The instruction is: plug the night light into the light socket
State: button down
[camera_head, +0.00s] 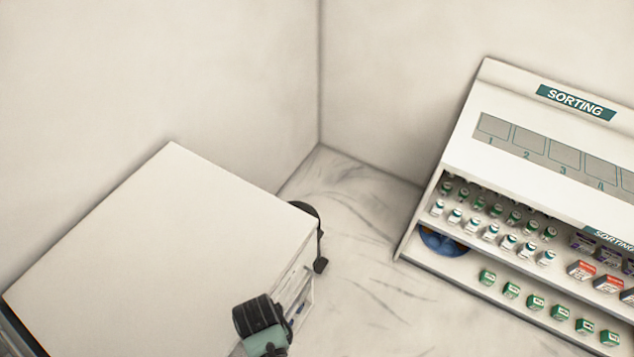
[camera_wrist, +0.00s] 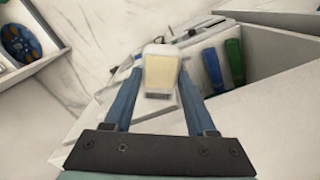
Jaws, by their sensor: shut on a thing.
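The night light (camera_wrist: 161,72), a small block with a pale yellow face, a white top and a grey lower end, is in the middle of the wrist view. My gripper (camera_wrist: 162,68) is shut on it, with one blue finger on each side. The light is held over or in front of a white surface with dark marks; I cannot tell the gap. I cannot make out the light socket for certain in either view. In the head view my black and teal wrist shows at the bottom beside a white box, and the night light is not visible.
The white box (camera_head: 165,245) fills the lower left of the head view. In the wrist view an open compartment holds a blue-handled thing (camera_wrist: 213,70) and a green-handled thing (camera_wrist: 234,62). A sorting rack (camera_head: 480,262) with small bottles stands right. Marble counter (camera_head: 365,270) between is clear.

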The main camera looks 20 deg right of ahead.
jog(key=shift+d+f+m, duration=0.25)
jog(key=shift+f+m, duration=0.1)
jog(key=shift+m, duration=0.05)
notch_tip(320, 180, down, 5)
jog(key=b, duration=0.5)
jog(key=shift+f, duration=0.1)
jog(key=shift+a, duration=0.1)
